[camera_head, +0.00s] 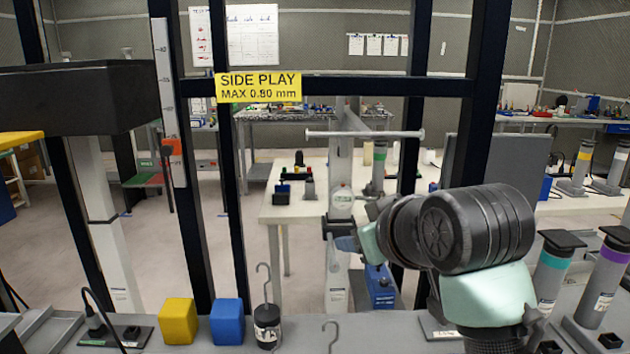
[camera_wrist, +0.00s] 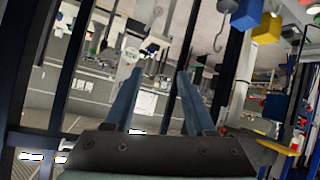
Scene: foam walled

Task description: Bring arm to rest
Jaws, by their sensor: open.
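My gripper (camera_wrist: 161,76) shows in the wrist view as two long blue-grey fingers set apart, with nothing between them. Its jaws are open. In the head view my arm comes up at the lower right, with a dark joint and pale green links. It bends left and away toward the black frame, where the gripper end is small and mostly hidden behind the arm.
Black upright posts with a yellow side-play label (camera_head: 258,87) stand before me. The grey bench holds a yellow cube (camera_head: 178,320), a blue cube (camera_head: 227,321), a hooked dark weight (camera_head: 267,325) and capped cylinders (camera_head: 553,268) right of my arm. A white table (camera_head: 285,211) stands beyond.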

